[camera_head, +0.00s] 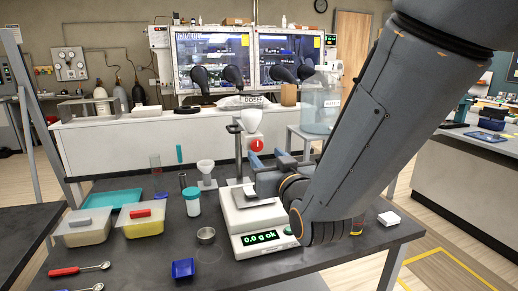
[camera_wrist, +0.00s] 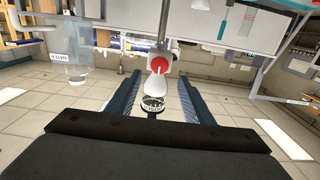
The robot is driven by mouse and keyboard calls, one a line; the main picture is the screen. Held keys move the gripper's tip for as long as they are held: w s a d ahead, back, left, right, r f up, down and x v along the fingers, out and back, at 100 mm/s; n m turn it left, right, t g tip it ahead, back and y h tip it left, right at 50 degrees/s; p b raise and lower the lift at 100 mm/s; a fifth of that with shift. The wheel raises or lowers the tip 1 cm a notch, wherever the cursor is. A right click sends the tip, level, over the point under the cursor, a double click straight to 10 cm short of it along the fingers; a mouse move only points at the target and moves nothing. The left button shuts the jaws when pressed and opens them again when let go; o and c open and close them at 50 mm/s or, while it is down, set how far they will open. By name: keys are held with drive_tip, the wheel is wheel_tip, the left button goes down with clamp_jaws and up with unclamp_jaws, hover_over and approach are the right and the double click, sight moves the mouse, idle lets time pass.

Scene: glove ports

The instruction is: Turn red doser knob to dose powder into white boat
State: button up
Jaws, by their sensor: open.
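The doser stands behind the balance in the head view, with a white hopper (camera_head: 251,121) above its red knob (camera_head: 257,145). The red knob (camera_wrist: 160,65) also shows in the upside-down wrist view, between and beyond the fingertips. My gripper (camera_head: 268,160) is open and empty, in front of the doser and above the balance; its two fingers also frame the wrist view (camera_wrist: 160,77). No contact with the knob is visible. The balance (camera_head: 232,217) reads "0.0 g ok".
Left of the balance stand a teal-lidded jar (camera_head: 192,204), a white funnel (camera_head: 206,172) and a small metal cup (camera_head: 206,235). Two tubs lie farther left, one with a red scoop or handle (camera_head: 140,213). A white block (camera_head: 389,218) lies right.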

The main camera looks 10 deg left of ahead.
sight(257, 145)
drive_tip(key=p+x, duration=0.2)
drive_tip(key=x, duration=0.5)
drive_tip(key=shift+w, duration=0.2)
drive_tip(key=shift+c, duration=0.2)
drive_tip(key=c, duration=1)
